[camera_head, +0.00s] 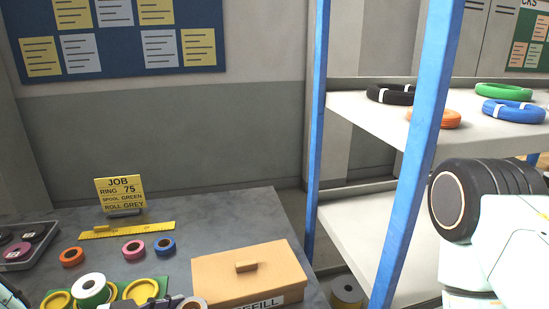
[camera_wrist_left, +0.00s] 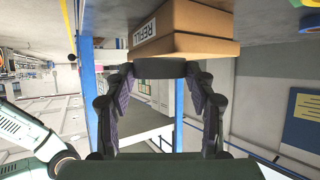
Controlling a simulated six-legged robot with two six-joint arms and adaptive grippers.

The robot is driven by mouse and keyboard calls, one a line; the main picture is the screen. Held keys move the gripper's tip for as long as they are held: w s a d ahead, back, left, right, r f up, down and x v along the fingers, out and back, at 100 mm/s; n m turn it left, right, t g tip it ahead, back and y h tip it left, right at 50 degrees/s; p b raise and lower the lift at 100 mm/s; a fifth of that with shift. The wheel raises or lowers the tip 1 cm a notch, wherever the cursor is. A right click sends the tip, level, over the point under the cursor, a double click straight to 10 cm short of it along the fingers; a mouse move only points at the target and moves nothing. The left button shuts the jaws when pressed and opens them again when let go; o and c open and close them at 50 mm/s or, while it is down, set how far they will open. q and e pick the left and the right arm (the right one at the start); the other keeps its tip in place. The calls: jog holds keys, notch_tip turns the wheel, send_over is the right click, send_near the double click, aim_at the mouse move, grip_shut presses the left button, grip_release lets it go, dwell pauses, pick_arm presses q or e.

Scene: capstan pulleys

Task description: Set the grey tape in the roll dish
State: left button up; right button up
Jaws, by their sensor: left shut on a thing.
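My left gripper (camera_wrist_left: 160,72) is shut on a dark grey roll (camera_wrist_left: 160,68), seen edge-on between its fingertips in the left wrist view; I take it for the grey tape. In the head view only dark parts of this gripper (camera_head: 150,303) show at the bottom edge. Several yellow dishes sit on a green board at the lower left. The rightmost one (camera_head: 140,286) looks empty where it shows; I cannot tell for certain which is the roll dish. A white and green spool (camera_head: 90,284) stands among them. My right gripper is out of view.
A brown REFILL box (camera_head: 222,277) stands right of the dishes. Orange (camera_head: 72,256), pink (camera_head: 133,249) and blue (camera_head: 164,245) tapes lie behind the board, near a yellow ruler (camera_head: 128,230). A job card (camera_head: 120,193) reads "ROLL GREY". A blue-posted shelf (camera_head: 350,215) stands at right.

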pick_arm(q)
jog(key=shift+s+a+r+m+g+h+b, duration=0.2)
jog(key=shift+a+r+m+g+h+b, duration=0.15)
jog(key=shift+m+g+b, duration=0.15)
jog(key=shift+s+a+r+m+g+h+b, duration=0.15)
jog(key=shift+a+r+m+g+h+b, duration=0.1)
jog(key=shift+m+g+h+b, duration=0.25)
